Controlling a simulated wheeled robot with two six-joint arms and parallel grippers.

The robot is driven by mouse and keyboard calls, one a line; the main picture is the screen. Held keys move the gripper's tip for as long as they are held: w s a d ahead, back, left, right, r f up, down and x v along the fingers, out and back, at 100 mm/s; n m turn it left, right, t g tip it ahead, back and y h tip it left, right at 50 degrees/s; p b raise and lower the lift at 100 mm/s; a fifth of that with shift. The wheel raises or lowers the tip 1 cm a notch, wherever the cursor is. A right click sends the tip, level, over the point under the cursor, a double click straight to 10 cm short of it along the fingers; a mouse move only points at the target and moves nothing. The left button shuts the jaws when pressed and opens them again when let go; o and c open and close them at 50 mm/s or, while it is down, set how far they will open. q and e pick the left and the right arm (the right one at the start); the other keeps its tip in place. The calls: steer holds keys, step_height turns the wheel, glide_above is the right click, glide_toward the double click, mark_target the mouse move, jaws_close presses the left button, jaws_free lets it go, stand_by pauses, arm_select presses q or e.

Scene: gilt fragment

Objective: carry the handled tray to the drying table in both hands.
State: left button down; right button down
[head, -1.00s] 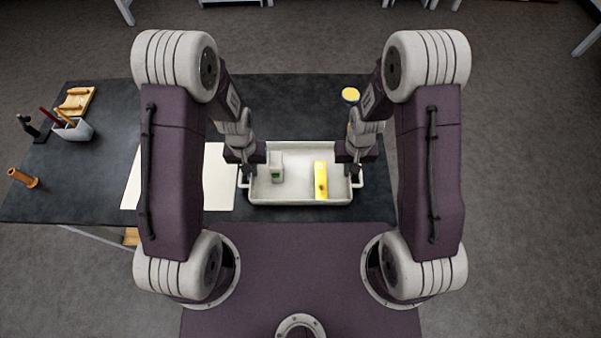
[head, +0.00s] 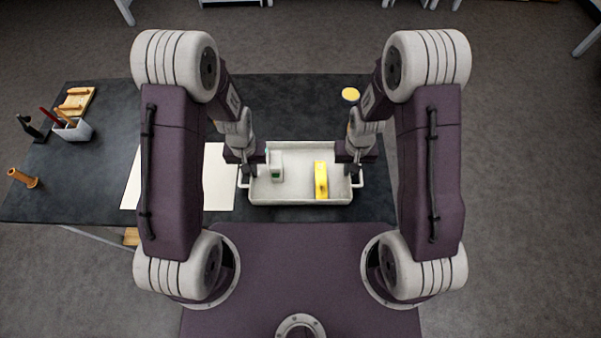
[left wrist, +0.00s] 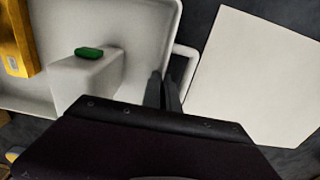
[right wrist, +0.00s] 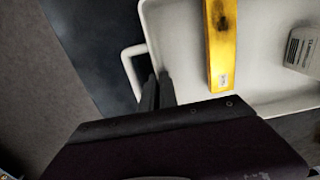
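The handled tray (head: 300,199) is a shallow white tray with a loop handle at each end, on the dark table in the head view. It holds a yellow bar-shaped thing (head: 320,180) with a dark spot and a pale block (head: 277,164) with a green part. My left gripper (head: 246,172) is at the left handle; in the left wrist view its fingers (left wrist: 164,74) are close together beside that handle (left wrist: 190,65). My right gripper (head: 354,172) is at the right handle (right wrist: 130,65); its fingers (right wrist: 157,78) are also close together. Finger contact is partly hidden.
A pale sheet (head: 219,180) lies left of the tray. A yellow-topped jar (head: 350,94) stands behind it at the right. A cup of tools (head: 76,131), a wooden rack (head: 77,101) and an orange-brown cylinder (head: 23,178) are at the table's left end.

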stand_by(0.7)
